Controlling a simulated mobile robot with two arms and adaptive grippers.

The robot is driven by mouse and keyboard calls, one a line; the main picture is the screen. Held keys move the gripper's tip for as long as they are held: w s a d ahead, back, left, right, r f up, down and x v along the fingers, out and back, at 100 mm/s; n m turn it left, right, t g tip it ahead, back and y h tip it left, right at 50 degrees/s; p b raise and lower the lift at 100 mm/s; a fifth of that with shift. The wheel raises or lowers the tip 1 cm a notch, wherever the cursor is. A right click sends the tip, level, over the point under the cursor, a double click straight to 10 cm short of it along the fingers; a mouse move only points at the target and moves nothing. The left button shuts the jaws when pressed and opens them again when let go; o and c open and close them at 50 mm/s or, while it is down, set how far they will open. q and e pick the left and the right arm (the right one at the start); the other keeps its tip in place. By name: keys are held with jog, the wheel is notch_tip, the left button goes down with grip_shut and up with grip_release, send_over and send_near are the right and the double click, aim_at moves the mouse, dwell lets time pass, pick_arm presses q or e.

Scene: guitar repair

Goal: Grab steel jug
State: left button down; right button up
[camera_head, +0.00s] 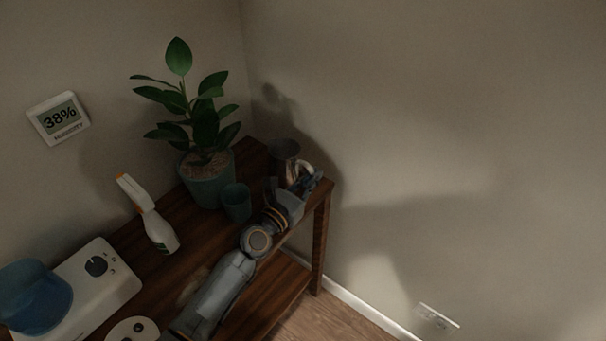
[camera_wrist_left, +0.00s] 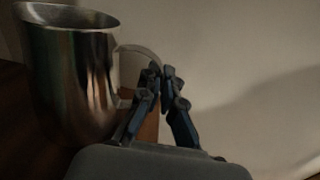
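The steel jug (camera_head: 284,154) stands upright at the far right end of the wooden table, beyond the potted plant. In the left wrist view the shiny jug (camera_wrist_left: 72,80) fills the left side, its curved handle (camera_wrist_left: 136,52) facing my gripper. My left gripper (camera_head: 312,177) is at the handle, on the right of the jug. In the left wrist view its fingertips (camera_wrist_left: 162,73) are nearly together at the handle's outer curve and appear shut on it. Part of the handle is hidden behind the left finger. My right gripper is not in view.
A potted plant (camera_head: 207,183) and a small teal cup (camera_head: 237,203) stand beside my left arm. A wall is close behind the jug; floor is open right of the table (camera_head: 320,240).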

pick_arm(q)
jog(key=shift+r, duration=0.25)
jog(key=shift+r+p, duration=0.85)
jog(key=shift+r, duration=0.3)
jog(key=s+a+r+p, duration=0.2)
jog(key=s+r+p, duration=0.3)
jog(key=s+r, duration=0.5)
jog(key=shift+s+a+r, duration=0.15)
jog(key=shift+s+a, duration=0.1)
jog(key=shift+s, duration=1.55)
